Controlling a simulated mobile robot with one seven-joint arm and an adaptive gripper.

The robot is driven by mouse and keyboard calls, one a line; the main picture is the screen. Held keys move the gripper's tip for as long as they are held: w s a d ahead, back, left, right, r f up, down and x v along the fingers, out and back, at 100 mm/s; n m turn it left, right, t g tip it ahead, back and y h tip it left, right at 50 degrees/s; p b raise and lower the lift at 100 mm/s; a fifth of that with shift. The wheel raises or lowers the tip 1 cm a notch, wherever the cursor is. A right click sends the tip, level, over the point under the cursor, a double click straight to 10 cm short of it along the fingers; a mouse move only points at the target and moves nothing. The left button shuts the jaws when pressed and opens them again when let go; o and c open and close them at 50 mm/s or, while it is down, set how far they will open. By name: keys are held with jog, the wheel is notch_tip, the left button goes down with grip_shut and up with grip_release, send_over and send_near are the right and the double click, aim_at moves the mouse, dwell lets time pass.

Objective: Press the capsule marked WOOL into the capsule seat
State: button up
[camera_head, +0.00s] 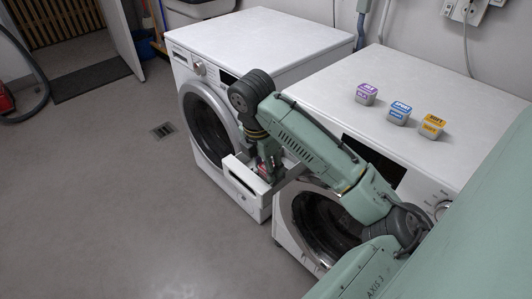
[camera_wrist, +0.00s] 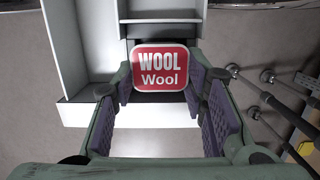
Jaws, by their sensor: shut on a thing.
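The red capsule marked WOOL (camera_wrist: 160,68) is between the tips of my gripper (camera_wrist: 160,88) in the wrist view, with its white lettering facing the camera. My gripper is shut on it. In the head view my gripper (camera_head: 268,163) points down at the pulled-out white drawer (camera_head: 236,172) of the washer. In the wrist view the capsule is over the drawer (camera_wrist: 85,50), in line with its middle section near the front wall. The capsule seat is hidden behind the capsule and fingers. I cannot tell whether the capsule touches it.
Purple (camera_head: 366,94), blue (camera_head: 399,112) and yellow (camera_head: 432,126) capsules stand on the right machine's top (camera_head: 440,85). The left washer (camera_head: 265,40) stands behind my arm. The floor (camera_head: 110,200) in front of the drawer is clear.

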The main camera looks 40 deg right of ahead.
jog(key=shift+s+f, duration=0.1)
jog(key=shift+f, duration=0.35)
jog(key=o, duration=1.2)
jog(key=shift+r, duration=0.15)
jog(key=r, duration=0.4)
jog(key=a+r, duration=0.1)
jog(key=r, duration=0.7)
jog(key=shift+a, duration=0.4)
jog(key=shift+f, duration=0.1)
